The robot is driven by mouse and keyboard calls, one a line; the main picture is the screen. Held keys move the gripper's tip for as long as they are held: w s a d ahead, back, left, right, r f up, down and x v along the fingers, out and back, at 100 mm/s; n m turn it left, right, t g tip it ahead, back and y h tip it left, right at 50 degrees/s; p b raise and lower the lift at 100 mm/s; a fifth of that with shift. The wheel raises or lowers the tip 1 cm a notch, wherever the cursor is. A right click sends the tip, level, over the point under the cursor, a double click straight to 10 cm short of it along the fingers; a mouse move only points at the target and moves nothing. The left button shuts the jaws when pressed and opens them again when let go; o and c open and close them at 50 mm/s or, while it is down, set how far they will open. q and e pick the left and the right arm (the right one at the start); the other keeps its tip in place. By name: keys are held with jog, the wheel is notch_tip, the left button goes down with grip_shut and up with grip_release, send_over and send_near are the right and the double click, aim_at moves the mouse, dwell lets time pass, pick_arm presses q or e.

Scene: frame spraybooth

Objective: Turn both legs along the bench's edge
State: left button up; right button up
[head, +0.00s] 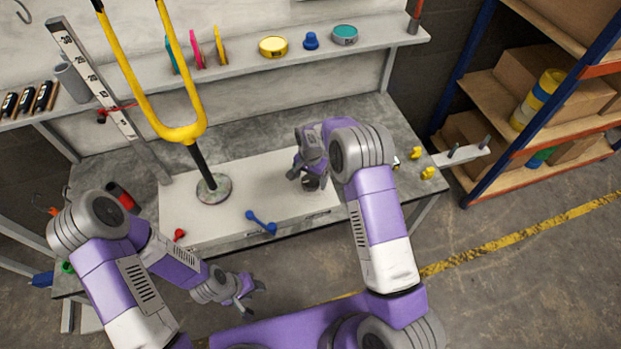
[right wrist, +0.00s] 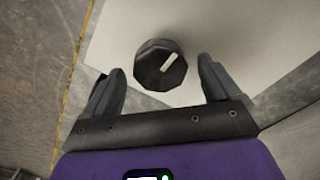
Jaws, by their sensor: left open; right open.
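A yellow two-legged fork (head: 186,132) stands legs up on a black post above a round speckled base (head: 214,189) on the white bench panel (head: 265,185). Its legs run up and to the left, out of the head view's top. A black faceted knob (right wrist: 160,66) with a white pointer line sits on a pale surface in the right wrist view. In the head view the right gripper (head: 313,178) points down over the panel. My left gripper (head: 250,289) is open and empty in front of the bench.
A blue double-ended tool (head: 261,222) and a red knob (head: 179,235) lie near the panel's front. A ruler post (head: 93,75) stands left of the fork. The shelf (head: 240,70) behind holds tins. Yellow pieces (head: 428,173) are at the right.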

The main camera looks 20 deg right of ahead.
aim_at(311, 181)
notch_tip(311, 181, up, 6)
jog(key=shift+r+p, duration=0.25)
jog(key=shift+p, duration=0.55)
pick_arm(q)
jog(key=shift+r, duration=0.95)
jog(key=shift+s, duration=0.1)
pick_arm(e)
jog(key=shift+s+f, duration=0.1)
